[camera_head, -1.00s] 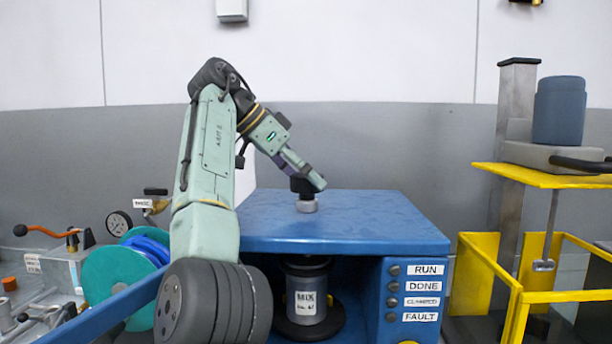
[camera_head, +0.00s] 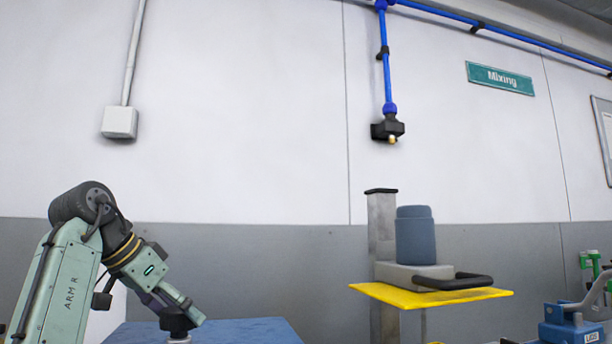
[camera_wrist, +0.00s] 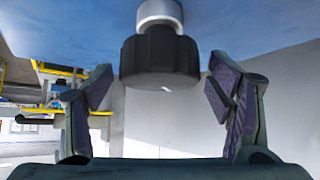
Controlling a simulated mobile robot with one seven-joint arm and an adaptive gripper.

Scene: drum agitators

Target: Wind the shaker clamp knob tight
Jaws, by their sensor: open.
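The black clamp knob (camera_wrist: 160,57) hangs at the top middle of the wrist view, under a silvery collar (camera_wrist: 160,12). In the head view the knob (camera_head: 177,321) shows at the bottom left, above the blue shaker top (camera_head: 235,330). My gripper (camera_wrist: 168,100) is open, with its two padded fingers on either side of the knob and visible gaps to both. I cannot tell how deep the knob sits between the pads. In the head view the gripper (camera_head: 181,310) partly overlaps the knob. The shaker's front panel and the can inside are out of view.
Right of the shaker, a yellow platform (camera_head: 430,295) carries a grey block and a blue-grey drum (camera_head: 415,235) beside a steel post (camera_head: 382,240). A blue pipe with a black fitting (camera_head: 387,128) hangs on the back wall.

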